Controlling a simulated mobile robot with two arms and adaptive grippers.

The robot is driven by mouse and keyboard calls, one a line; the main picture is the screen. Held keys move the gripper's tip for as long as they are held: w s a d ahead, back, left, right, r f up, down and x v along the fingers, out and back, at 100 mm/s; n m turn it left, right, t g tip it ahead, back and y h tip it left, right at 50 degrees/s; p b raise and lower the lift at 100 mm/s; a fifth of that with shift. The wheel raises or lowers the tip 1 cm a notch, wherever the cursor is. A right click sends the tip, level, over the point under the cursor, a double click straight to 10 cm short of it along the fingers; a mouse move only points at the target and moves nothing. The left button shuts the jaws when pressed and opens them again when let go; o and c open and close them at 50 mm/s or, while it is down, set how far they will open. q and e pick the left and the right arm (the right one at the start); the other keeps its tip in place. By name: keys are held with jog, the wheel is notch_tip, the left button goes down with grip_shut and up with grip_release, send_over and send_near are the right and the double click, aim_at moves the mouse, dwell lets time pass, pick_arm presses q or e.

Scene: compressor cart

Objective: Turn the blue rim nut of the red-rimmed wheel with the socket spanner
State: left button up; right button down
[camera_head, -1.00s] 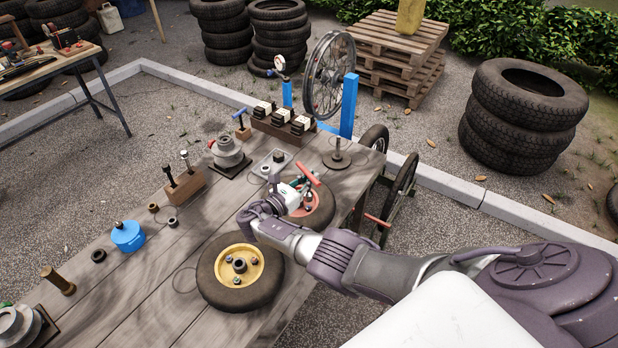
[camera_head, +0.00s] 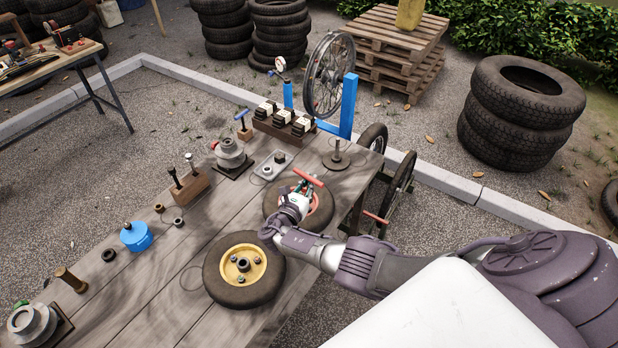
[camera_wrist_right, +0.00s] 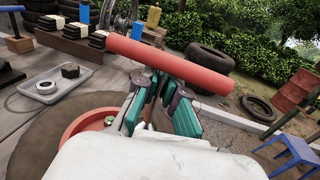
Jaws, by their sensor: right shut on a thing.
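The red-rimmed wheel (camera_head: 271,203) lies flat on the wooden table, its middle mostly covered by my right gripper. Its red rim (camera_wrist_right: 82,127) shows at the lower left in the right wrist view, with a green nut (camera_wrist_right: 110,120) on it. The blue rim nut is hidden. My right gripper (camera_head: 305,190) is above this wheel, shut on the socket spanner just below its red crossbar (camera_head: 308,177). The crossbar (camera_wrist_right: 165,62) lies across the right wrist view, beyond the teal fingers (camera_wrist_right: 160,108). The socket end is hidden. My left gripper is not in view.
A yellow-rimmed wheel (camera_head: 218,287) lies close in front. A disc with an upright post (camera_head: 337,160) stands behind the red-rimmed wheel. A grey tray (camera_wrist_right: 45,92), a wooden block with tools (camera_head: 190,188) and a blue pot (camera_head: 136,238) are left of it. The table's right edge is near.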

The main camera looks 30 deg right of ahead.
jog(key=shift+r+n+t+y+p, duration=0.15)
jog(key=shift+n+t+y+p, duration=0.6)
jog(key=shift+n+t, duration=0.15)
jog(key=shift+n+t+y, duration=0.4)
jog(key=shift+t+y, duration=0.05)
jog(key=shift+t, duration=0.15)
jog(key=shift+f, duration=0.2)
jog(key=shift+w+f+n+t+y+b, duration=0.1)
jog(key=shift+f+n+t+y+b, duration=0.7)
jog(key=shift+f, duration=0.5)
jog(key=shift+f+b, duration=1.2)
jog(key=shift+b, duration=0.3)
jog(key=shift+r, duration=0.1)
